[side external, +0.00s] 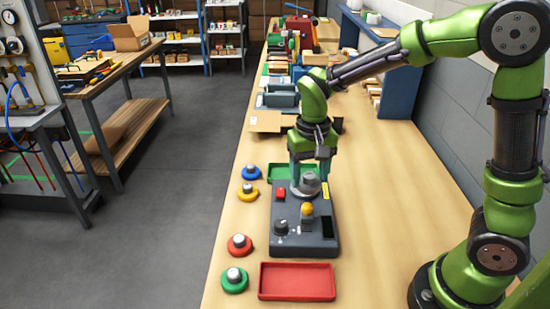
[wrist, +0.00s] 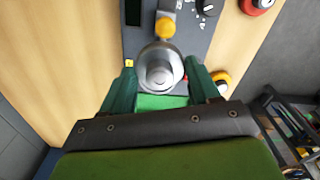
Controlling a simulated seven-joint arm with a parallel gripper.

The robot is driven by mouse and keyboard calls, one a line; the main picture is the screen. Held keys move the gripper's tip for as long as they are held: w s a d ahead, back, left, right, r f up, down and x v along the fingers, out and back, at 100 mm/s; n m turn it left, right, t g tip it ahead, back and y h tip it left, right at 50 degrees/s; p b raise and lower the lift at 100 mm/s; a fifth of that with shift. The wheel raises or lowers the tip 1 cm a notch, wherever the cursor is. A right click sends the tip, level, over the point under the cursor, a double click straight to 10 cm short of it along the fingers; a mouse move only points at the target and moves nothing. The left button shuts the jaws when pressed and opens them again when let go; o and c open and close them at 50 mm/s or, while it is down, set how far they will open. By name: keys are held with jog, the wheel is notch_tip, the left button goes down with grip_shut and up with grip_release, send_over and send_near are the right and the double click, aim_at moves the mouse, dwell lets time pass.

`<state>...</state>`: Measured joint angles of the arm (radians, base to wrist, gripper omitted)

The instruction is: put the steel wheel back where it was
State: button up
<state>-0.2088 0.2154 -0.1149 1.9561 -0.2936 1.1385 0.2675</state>
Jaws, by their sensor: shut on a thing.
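The steel wheel (side external: 308,186) is a grey metal disc with a raised hub. My gripper (side external: 309,178) points down and is shut on it, at the far end of the grey machine (side external: 288,214). In the wrist view the steel wheel (wrist: 161,66) sits between the two green fingers of my gripper (wrist: 162,74). I cannot tell whether the wheel touches the machine top or hangs just above it. The machine carries a yellow-topped lever (side external: 307,210), a black dial (side external: 282,227) and a red button (side external: 280,195).
A green tray (side external: 279,172) lies behind the machine and a red tray (side external: 297,281) in front. Blue (side external: 249,172), yellow (side external: 248,190), red (side external: 239,245) and green (side external: 234,280) round bases with metal knobs line the left. The bench right of the machine is clear.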

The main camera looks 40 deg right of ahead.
jog(key=w+a+f+n, duration=0.1)
jog(key=w+a+f, duration=0.1)
jog(key=w+a, duration=0.85)
jog(key=f, duration=0.4)
jog(key=shift+w+a+f, duration=0.15)
jog(key=shift+w+f, duration=0.2)
jog(key=shift+w, duration=0.05)
jog(key=shift+f, duration=2.4)
jog(key=shift+f, duration=0.2)
jog(key=o, duration=1.4)
